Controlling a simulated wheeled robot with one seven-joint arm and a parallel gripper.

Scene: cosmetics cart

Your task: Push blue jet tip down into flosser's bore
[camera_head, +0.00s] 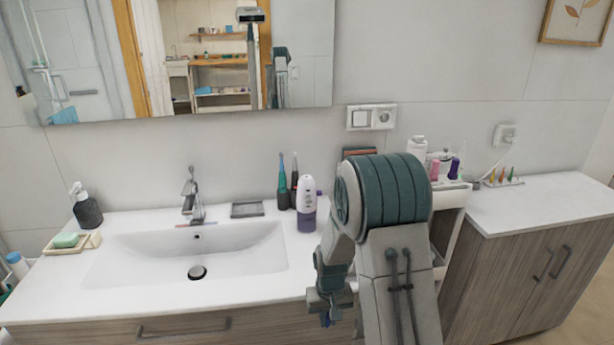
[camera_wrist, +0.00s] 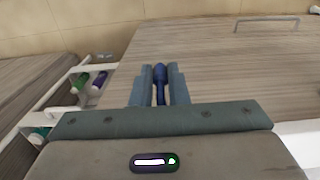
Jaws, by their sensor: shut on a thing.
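The flosser (camera_head: 307,203), white above and purple below, stands upright on the counter behind the basin's right end. Its bore cannot be made out. My gripper (camera_head: 329,303) is low at the counter's front edge, in front of the flosser and apart from it. In the wrist view my gripper (camera_wrist: 160,75) is shut on the blue jet tip (camera_wrist: 160,88), which lies lengthwise between the two fingers. In the head view only a small blue bit of the tip (camera_head: 326,319) shows below the fingers. The flosser is not seen in the wrist view.
Two electric toothbrushes (camera_head: 282,182) stand just left of the flosser. A white cart (camera_head: 447,212) with bottles is right of my arm. A rack (camera_head: 503,183) of coloured tips sits on the right cabinet. The faucet (camera_head: 193,200) rises behind the basin.

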